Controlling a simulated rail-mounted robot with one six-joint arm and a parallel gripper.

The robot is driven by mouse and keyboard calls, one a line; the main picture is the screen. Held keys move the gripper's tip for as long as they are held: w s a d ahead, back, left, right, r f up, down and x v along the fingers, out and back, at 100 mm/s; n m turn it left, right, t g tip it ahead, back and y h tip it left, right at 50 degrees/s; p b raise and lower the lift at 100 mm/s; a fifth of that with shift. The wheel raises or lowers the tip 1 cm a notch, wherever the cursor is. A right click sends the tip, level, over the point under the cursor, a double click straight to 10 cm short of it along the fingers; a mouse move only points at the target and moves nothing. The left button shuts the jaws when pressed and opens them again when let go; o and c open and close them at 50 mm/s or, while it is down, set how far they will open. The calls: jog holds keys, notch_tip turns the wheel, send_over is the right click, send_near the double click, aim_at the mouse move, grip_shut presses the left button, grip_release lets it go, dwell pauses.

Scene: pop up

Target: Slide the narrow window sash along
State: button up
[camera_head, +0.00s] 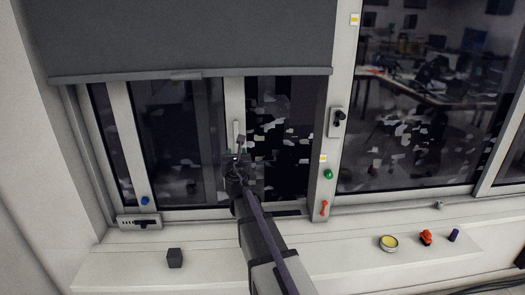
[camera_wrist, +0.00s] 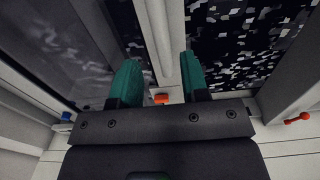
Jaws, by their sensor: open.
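The narrow window sash has a pale upright stile (camera_head: 234,98) left of a dark opening, below the grey blind. A slim white upright handle (camera_head: 236,130) is on this stile. My gripper (camera_head: 240,150) is at the lower end of the handle, and my arm hides the stile below it. In the wrist view, the two green fingers of my gripper (camera_wrist: 160,58) are apart, with the white handle (camera_wrist: 162,40) between them. I cannot tell whether either finger touches it. A small orange piece (camera_wrist: 161,99) shows between the finger bases.
A grey blind (camera_head: 190,40) covers the upper window. The fixed post on the right bears a black latch (camera_head: 338,118), a green knob (camera_head: 328,175) and a red handle (camera_head: 323,208). On the sill are a dark cube (camera_head: 174,258), a yellow tin (camera_head: 389,243) and a small orange object (camera_head: 426,237).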

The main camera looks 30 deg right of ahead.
jog(key=x, duration=0.8)
jog(key=shift+s+a, duration=0.1)
jog(key=shift+s, duration=0.1)
jog(key=c, duration=0.7)
jog(key=s+d, duration=0.4)
jog(key=d, duration=0.5)
jog(key=s+d, duration=0.4)
jog(key=d, duration=0.5)
jog(key=shift+s, duration=0.35)
dwell(0.3)
jog(key=shift+d, duration=0.1)
jog(key=s+d, duration=0.4)
jog(key=d, duration=0.4)
jog(key=o, duration=0.9)
jog(key=shift+o, duration=0.2)
